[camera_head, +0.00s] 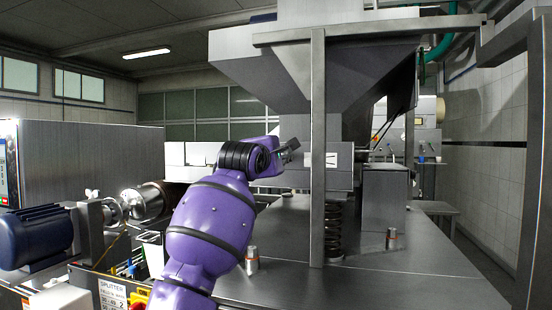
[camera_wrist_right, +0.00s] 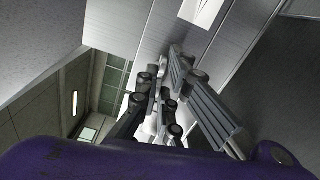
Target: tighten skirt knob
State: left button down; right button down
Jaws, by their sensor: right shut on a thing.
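My right gripper (camera_head: 290,150) is at the end of my purple arm, just left of the upright metal post and below the big grey hopper. In the right wrist view its dark jointed fingers (camera_wrist_right: 165,98) are drawn close together. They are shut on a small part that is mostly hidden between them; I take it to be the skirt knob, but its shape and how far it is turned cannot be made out. My left gripper is not in view.
The metal post (camera_head: 318,215) stands close to the right of my gripper. The grey hopper (camera_head: 345,75) hangs above. The steel table (camera_head: 400,275) carries a coil spring (camera_head: 333,232), a grey box (camera_head: 385,198) and small metal cylinders (camera_head: 252,262). A blue motor (camera_head: 35,238) is at left.

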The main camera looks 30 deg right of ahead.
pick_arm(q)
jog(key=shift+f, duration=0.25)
pick_arm(e)
jog(key=shift+m, duration=0.9)
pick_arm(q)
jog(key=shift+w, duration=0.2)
pick_arm(e)
jog(key=c, duration=2.1)
grip_release()
jog(key=shift+o, duration=0.9)
jog(key=shift+w, duration=0.1)
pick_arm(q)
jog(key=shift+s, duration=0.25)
pick_arm(e)
jog(key=v, duration=1.2)
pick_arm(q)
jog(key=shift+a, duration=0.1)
